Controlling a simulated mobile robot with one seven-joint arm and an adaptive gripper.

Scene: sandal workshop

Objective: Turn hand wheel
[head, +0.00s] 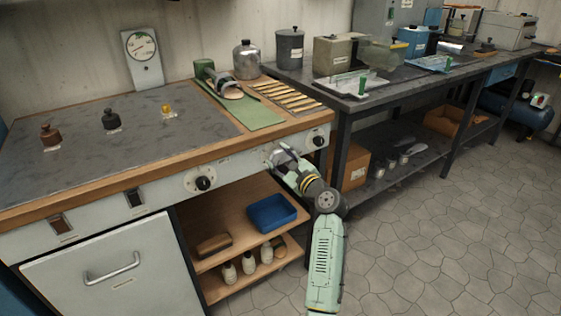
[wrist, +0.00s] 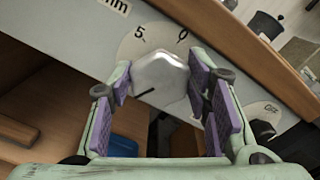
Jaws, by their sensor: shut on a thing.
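The hand wheel (wrist: 160,72) is a pale silver, faceted knob with a dark pointer line, on a round white dial marked 5 and 0 in the wrist view. It sits on the bench's front panel. My gripper (wrist: 161,84) is shut on it, with a purple-padded finger on either side. The pointer slants down and left. In the head view my gripper (head: 281,158) is at the panel below the bench's right part and largely hides the wheel.
A black knob (head: 203,183) is left of my gripper, and another (head: 318,140) to its right, by the bench corner. Below is an open shelf with a blue tray (head: 272,213) and several bottles. A dark table (head: 390,91) stands right; the floor in front is clear.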

